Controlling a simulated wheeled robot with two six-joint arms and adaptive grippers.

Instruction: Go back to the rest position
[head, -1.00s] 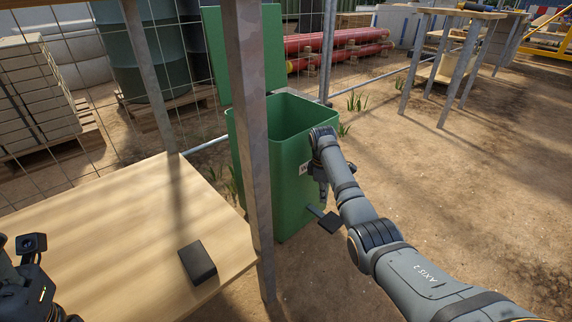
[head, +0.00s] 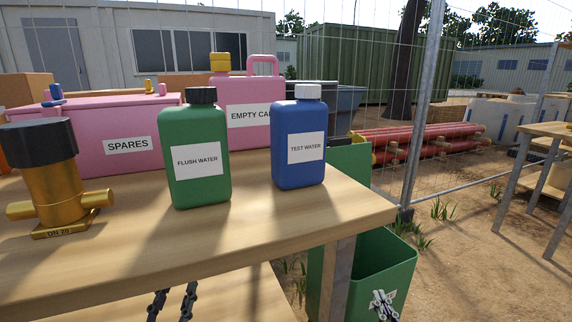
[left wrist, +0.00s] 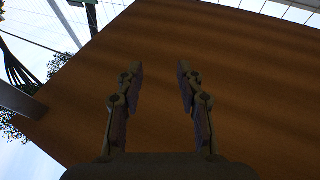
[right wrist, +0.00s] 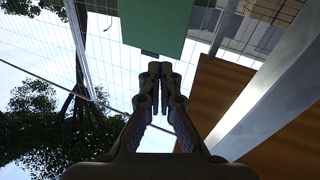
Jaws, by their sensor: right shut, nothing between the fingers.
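My right gripper (head: 384,300) shows at the lower right of the head view, in front of the green bin (head: 387,255). Its fingertips meet in the right wrist view (right wrist: 160,70), with nothing between them. My left gripper (head: 172,302) shows only as fingertips at the bottom of the head view, below the upper tabletop's front edge. In the left wrist view (left wrist: 159,72) its fingers stand apart and empty, with a brown wooden surface (left wrist: 210,55) behind them. Most of both arms is out of the head view.
The wooden table (head: 290,225) carries a brass valve (head: 55,185), a green FLUSH WATER bottle (head: 195,150), a blue TEST WATER bottle (head: 299,145), a pink SPARES box (head: 100,125) and a pink can (head: 245,110). A metal table leg (head: 338,275) stands beside the bin.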

